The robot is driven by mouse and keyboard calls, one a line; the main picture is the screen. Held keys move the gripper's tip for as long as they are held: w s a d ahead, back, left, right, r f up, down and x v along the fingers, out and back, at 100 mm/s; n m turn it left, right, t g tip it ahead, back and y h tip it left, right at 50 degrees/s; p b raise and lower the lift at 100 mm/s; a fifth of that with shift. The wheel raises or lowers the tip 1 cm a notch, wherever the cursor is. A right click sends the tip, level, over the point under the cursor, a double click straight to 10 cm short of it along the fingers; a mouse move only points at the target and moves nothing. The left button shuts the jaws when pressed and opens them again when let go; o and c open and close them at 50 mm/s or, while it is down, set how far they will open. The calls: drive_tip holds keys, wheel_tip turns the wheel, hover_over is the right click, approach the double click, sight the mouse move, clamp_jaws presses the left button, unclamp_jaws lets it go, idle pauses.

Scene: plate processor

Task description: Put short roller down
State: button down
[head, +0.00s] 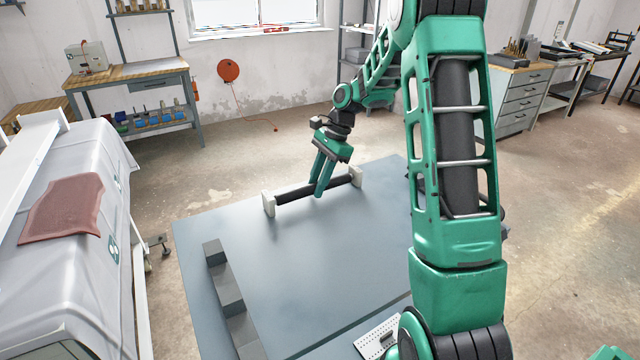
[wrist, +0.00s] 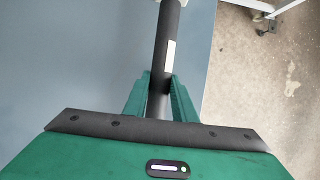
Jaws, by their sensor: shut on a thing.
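The short roller (head: 296,195) is a dark bar with a white block at each end, seen at the far part of the grey table (head: 300,255) in the head view. My gripper (head: 322,190) points down with its green fingers on either side of the bar, right of its middle, shut on it. In the wrist view the roller (wrist: 165,60) runs up between the fingers of my gripper (wrist: 160,85) and carries a pale label. The white end blocks look close to the tabletop; I cannot tell whether they touch it.
A dark grey stepped bar (head: 228,290) lies along the table's left side. A perforated light plate (head: 378,338) is at the front edge. A covered white machine (head: 75,230) with a reddish cloth (head: 62,208) stands left. The middle of the table is clear.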

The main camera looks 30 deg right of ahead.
drive_tip(key=shift+f, duration=0.1)
drive_tip(key=c, duration=1.5)
unclamp_jaws()
drive_tip(key=shift+o, duration=0.2)
